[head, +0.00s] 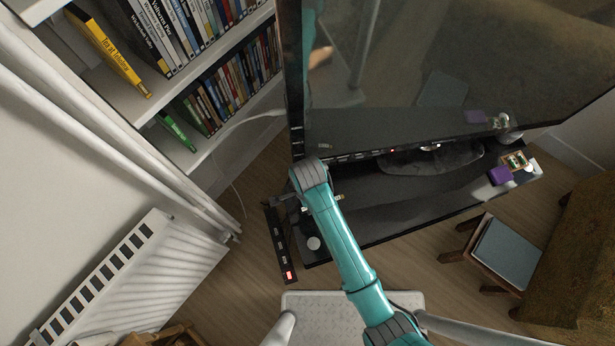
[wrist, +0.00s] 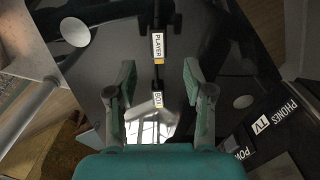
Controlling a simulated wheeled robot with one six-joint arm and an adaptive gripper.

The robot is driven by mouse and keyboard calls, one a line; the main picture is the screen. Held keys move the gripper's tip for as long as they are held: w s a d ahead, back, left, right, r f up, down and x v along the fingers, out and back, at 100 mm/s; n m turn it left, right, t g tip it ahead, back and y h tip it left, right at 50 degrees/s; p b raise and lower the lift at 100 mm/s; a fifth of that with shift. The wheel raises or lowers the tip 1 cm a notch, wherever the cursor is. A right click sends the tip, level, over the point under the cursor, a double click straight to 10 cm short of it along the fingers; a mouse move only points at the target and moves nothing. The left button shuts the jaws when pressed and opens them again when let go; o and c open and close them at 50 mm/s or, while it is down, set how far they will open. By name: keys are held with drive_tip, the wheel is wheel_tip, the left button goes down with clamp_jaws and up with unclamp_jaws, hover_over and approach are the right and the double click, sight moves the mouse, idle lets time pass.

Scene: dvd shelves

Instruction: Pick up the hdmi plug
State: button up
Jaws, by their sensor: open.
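Two black plug-like pieces lie in line on the glossy black stand in the wrist view. One has a white PLAYER label (wrist: 158,45) and a yellowish end; the other has a white BOX label (wrist: 157,100) and a yellowish end. I cannot tell which is the hdmi plug. My gripper (wrist: 158,78) is open, with one teal-padded finger on each side of this line. The space between the fingers shows the labelled pieces, and no contact is visible. In the head view, my wrist (head: 312,175) hangs over the left end of the black stand (head: 380,220) and mostly hides the plugs.
A large TV screen (head: 440,70) stands behind. A black power strip (head: 278,240) with a red switch lies left of the stand. White round discs (wrist: 75,31) sit on the stand. Bookshelves (head: 160,110) and a radiator (head: 130,285) are at the left; a stool (head: 507,252) is at the right.

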drive_tip(key=shift+s+a+f, duration=0.1)
drive_tip(key=shift+f, duration=1.35)
drive_tip(key=shift+s+a+f, duration=0.1)
drive_tip(key=shift+f, duration=1.3)
drive_tip(key=shift+d, duration=0.1)
clamp_jaws()
